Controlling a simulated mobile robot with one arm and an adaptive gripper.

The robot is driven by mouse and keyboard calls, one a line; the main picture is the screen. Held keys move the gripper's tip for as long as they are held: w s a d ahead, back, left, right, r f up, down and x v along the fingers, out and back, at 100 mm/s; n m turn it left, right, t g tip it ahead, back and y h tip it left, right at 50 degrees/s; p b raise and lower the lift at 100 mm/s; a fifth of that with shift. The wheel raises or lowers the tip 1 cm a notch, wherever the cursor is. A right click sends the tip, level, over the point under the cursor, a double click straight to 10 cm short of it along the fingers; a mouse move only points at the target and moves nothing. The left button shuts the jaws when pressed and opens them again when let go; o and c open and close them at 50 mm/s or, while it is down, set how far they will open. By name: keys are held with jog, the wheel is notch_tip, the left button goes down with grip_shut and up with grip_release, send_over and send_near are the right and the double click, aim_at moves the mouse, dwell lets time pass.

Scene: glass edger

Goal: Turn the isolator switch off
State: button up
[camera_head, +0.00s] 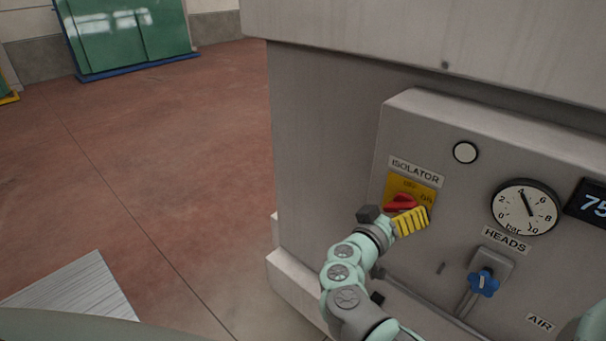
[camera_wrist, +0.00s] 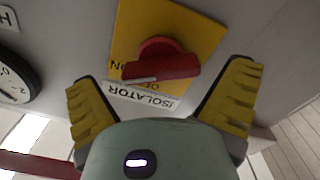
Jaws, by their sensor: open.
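The isolator switch is a red rotary knob (camera_head: 401,203) on a yellow plate (camera_head: 412,187), under an ISOLATOR label (camera_head: 414,170) on the grey panel. In the wrist view the knob (camera_wrist: 160,65) appears upside down; its bar lies nearly level, with a white mark toward the left end, near the ON lettering. My gripper (camera_head: 390,214) is at the switch, partly covering it in the head view. In the wrist view my gripper (camera_wrist: 162,76) is open, one yellow-padded finger on each side of the knob, with clear gaps. I see no contact.
Right of the switch are a pressure gauge (camera_head: 525,207), a blue HEADS knob (camera_head: 484,283) and a digital display (camera_head: 592,203). A housing ledge (camera_head: 440,40) overhangs the panel. Open red floor (camera_head: 150,170) lies to the left.

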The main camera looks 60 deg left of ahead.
jog(key=shift+p+x, duration=0.35)
jog(key=shift+x, duration=0.45)
jog(key=shift+c, duration=0.3)
jog(key=c, duration=0.9)
